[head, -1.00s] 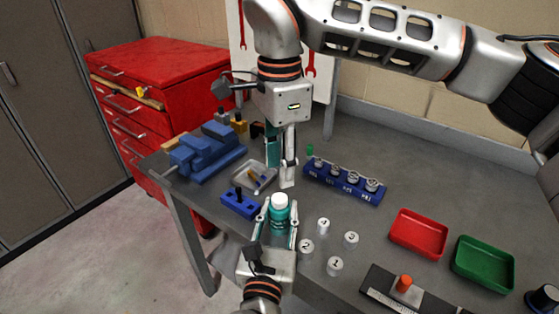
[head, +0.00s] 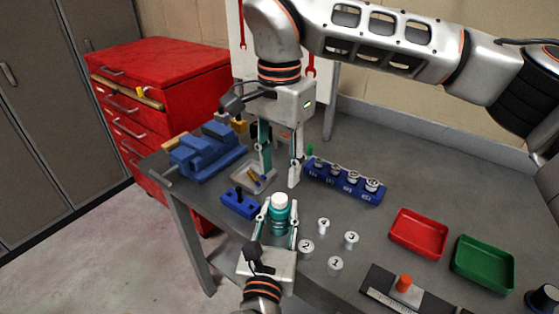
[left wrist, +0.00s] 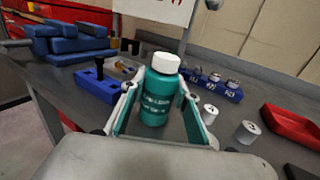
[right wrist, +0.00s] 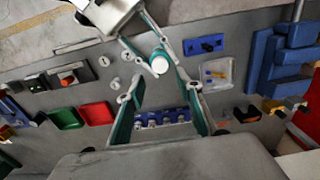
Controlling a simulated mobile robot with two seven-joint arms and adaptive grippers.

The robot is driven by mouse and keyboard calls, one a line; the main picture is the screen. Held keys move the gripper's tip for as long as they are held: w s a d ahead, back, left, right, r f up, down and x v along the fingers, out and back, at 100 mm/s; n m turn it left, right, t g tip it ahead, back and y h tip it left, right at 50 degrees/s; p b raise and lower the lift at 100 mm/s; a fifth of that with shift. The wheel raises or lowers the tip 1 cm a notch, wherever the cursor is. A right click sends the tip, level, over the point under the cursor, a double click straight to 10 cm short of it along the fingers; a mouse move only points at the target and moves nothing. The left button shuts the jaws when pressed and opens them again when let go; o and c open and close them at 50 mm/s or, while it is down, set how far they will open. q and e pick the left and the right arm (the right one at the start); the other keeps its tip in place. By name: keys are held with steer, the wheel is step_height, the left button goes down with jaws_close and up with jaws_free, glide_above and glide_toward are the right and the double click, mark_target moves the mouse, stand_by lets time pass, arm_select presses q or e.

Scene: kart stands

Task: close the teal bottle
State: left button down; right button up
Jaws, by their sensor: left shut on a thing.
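The teal bottle (head: 279,222) stands upright with a white cap (head: 279,200) on its top; I cannot tell how tightly the cap sits. The bottle also shows in the left wrist view (left wrist: 156,105), and its cap in the right wrist view (right wrist: 159,66). My left gripper (head: 280,216) is shut on the bottle's body, one finger on each side. My right gripper (head: 280,183) is open and empty, pointing down above and behind the bottle. In the right wrist view, its fingers (right wrist: 160,92) are spread wide, with the cap beyond their tips.
A blue block (head: 239,203) and a small tray (head: 262,178) lie left of the bottle, near a blue vise (head: 207,150). A blue rack (head: 343,184) holds several weights. Numbered white cylinders (head: 335,266) stand to the right, before red (head: 418,233) and green (head: 484,263) trays.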

mark_target(280, 198)
steer(key=shift+f, duration=3.6)
